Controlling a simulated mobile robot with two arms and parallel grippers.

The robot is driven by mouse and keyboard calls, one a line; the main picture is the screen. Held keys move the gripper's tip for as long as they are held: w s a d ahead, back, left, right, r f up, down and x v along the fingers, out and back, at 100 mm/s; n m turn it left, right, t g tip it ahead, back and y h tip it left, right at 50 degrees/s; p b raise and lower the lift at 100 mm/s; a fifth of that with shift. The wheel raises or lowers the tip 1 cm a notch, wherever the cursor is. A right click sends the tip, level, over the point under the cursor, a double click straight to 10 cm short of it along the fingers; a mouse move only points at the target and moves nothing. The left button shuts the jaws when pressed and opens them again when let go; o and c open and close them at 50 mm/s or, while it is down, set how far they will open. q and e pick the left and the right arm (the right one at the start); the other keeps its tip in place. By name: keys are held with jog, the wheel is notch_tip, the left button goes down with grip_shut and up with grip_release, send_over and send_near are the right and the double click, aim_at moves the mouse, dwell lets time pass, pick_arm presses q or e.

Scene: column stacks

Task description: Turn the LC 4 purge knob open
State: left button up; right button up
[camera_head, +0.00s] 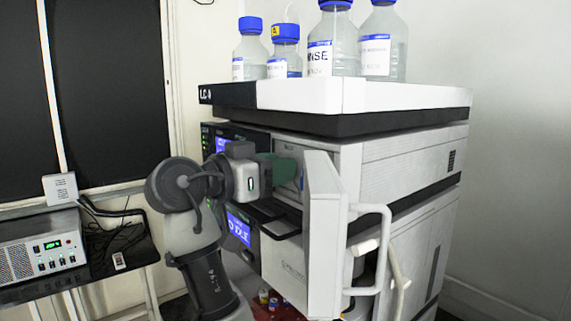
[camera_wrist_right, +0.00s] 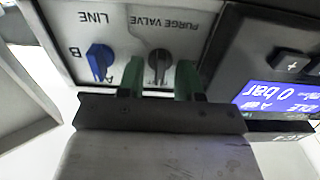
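The purge knob, a dark grey knob (camera_wrist_right: 158,66) under the label "PURGE VALVE", is on the pale panel in the right wrist view, which sees the panel upside down. My right gripper (camera_wrist_right: 158,82) is open, its two green fingers pointing at the panel with the knob between them in the picture. I cannot tell whether they touch it. In the head view my right gripper (camera_head: 278,168) reaches into the open front of the LC stack (camera_head: 400,165), and the knob is hidden there. My left gripper is in neither view.
A blue knob (camera_wrist_right: 100,61) labelled "LINE" sits beside the purge knob. A lit display (camera_wrist_right: 278,103) reads "0 bar". In the head view an open white door (camera_head: 325,230) stands right of the gripper. Blue-capped bottles (camera_head: 335,45) stand on top.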

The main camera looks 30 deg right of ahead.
jog(key=shift+a, duration=0.35)
jog(key=shift+a+r, duration=0.1)
jog(key=shift+c, duration=1)
grip_shut()
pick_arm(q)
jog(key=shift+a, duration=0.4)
pick_arm(e)
jog(key=shift+s, duration=0.1)
